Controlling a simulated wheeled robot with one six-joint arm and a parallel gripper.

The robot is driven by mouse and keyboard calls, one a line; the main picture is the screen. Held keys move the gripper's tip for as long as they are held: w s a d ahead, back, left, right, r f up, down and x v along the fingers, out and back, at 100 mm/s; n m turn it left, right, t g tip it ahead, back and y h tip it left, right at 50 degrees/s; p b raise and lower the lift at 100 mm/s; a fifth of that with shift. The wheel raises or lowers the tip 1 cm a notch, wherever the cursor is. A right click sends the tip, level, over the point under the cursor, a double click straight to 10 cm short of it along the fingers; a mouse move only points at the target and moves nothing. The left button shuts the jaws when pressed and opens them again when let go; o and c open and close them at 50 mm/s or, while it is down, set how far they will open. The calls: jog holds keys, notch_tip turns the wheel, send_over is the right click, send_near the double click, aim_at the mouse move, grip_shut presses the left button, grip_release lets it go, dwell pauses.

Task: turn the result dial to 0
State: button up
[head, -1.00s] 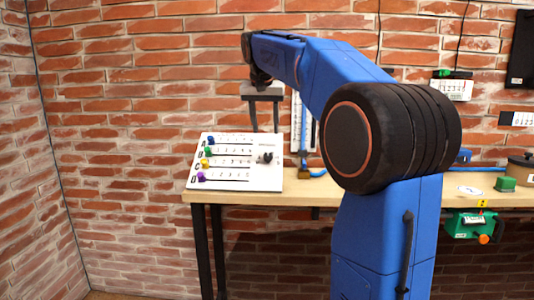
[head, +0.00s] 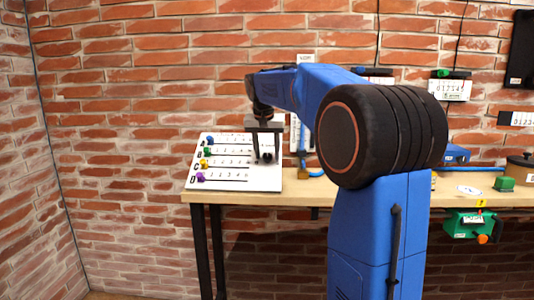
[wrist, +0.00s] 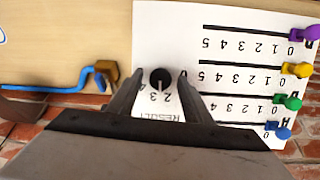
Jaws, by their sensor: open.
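The black result dial (head: 267,158) sits on the right part of the white panel (head: 222,185). In the wrist view the dial (wrist: 160,76) is a round black knob with a pale line pointing down in the picture, toward the printed digits. The digits 2 and 3 show beside it; others are partly covered by the fingers, and I cannot tell the exact reading. My gripper (head: 265,161) is open, reaching down over the panel. In the wrist view its fingers (wrist: 160,82) stand on either side of the dial, with gaps between; contact does not show.
Purple (wrist: 305,34), yellow (wrist: 297,70), green (wrist: 289,102) and blue (wrist: 278,129) slider knobs stand at the 0 ends of their slots. A blue rod with a brown block (wrist: 106,71) lies beside the panel. A green box (head: 466,224) hangs farther right.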

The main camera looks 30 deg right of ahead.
jog(key=c, duration=1)
jog(key=shift+c, duration=0.2)
jog(key=shift+n, duration=0.3)
jog(key=n+h, duration=0.1)
jog(key=n, duration=0.3)
jog(key=shift+a, duration=0.2)
jog(key=n+h, duration=0.1)
jog(key=n, duration=0.3)
jog(key=shift+a, duration=0.1)
jog(key=n+h, duration=0.1)
jog(key=n, duration=0.4)
jog(key=shift+a+f+n+t, duration=0.1)
jog(key=shift+n+t, duration=0.2)
jog(key=shift+n, duration=0.1)
jog(key=n, duration=0.4)
jog(key=shift+s+t+h, duration=0.1)
jog(key=shift+t+h, duration=0.2)
jog(key=shift+t, duration=0.1)
jog(key=shift+n, duration=0.3)
